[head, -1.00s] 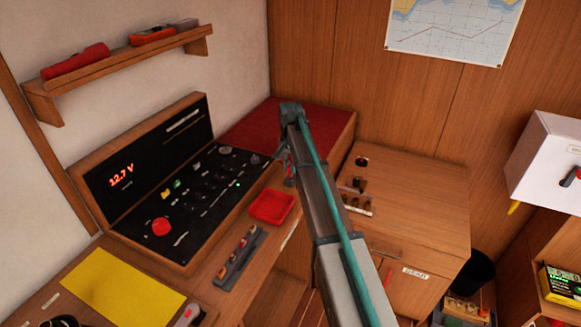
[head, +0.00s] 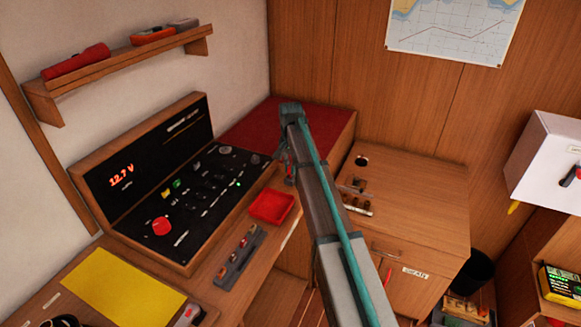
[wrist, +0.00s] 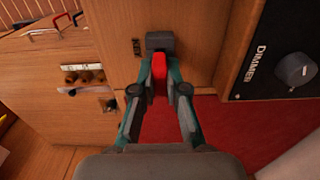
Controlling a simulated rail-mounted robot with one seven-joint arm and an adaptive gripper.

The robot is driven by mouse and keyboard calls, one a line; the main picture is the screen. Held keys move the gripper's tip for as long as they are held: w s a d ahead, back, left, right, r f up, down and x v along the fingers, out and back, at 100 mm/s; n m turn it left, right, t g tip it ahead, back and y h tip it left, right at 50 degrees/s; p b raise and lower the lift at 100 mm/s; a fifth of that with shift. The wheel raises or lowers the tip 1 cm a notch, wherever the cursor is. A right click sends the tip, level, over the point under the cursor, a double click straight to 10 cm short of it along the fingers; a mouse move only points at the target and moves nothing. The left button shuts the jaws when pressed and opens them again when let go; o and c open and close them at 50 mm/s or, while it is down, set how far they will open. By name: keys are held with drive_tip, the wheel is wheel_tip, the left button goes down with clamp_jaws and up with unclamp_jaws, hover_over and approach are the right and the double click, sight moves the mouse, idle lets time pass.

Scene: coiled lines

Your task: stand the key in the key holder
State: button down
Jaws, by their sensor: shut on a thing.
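My gripper (wrist: 159,84) is shut on a red key (wrist: 158,72), which shows as a narrow bright red piece between the fingers. A dark grey block (wrist: 160,41) shows at its far end; I cannot tell whether it is fingertip or another part. In the head view my gripper (head: 288,166) hangs by the red-topped bench, with a bit of red at its tip. I cannot identify the key holder for certain. A small dark piece (wrist: 137,46) sits on the wood just left of the fingertips in the wrist view. My arm hides part of the desk end.
The instrument panel (head: 190,200), a red tray (head: 271,207) and a grey rack (head: 240,256) are left of my arm.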

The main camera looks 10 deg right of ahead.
drive_tip(key=shift+f, duration=1)
idle(1.2)
drive_tip(key=c, duration=1.1)
unclamp_jaws()
drive_tip(key=shift+r, duration=0.1)
wheel_tip(320, 180, up, 12)
drive_tip(key=shift+f, duration=0.1)
